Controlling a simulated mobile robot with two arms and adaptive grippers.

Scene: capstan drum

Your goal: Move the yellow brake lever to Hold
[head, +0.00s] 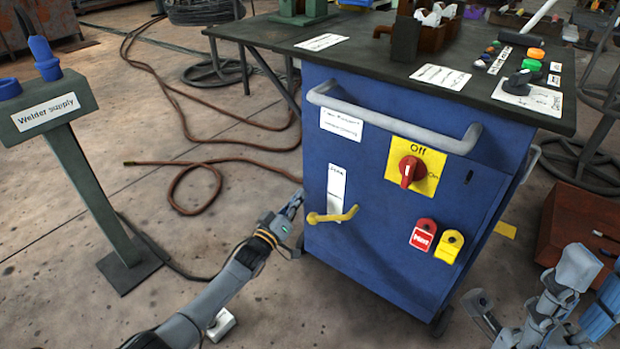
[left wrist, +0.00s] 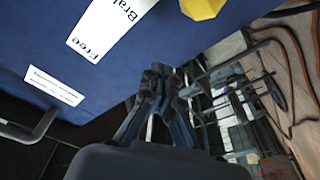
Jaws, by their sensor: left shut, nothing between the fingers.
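The yellow brake lever (head: 333,215) sticks out from the front of a blue cabinet, level with the low end of a white label (head: 337,183). The label's other end is cut off there. My left gripper (head: 296,198) is shut and empty, just left of the lever and apart from it; its fingers (left wrist: 160,78) show together in the wrist view. My right gripper (head: 530,315) is at the lower right.
A grey handle bar (head: 395,125) runs across the cabinet above the lever. A red rotary switch (head: 411,171) on a yellow plate and red and yellow tags (head: 449,245) are to the right. A "Welder supply" stand (head: 75,150) and a hose lie left.

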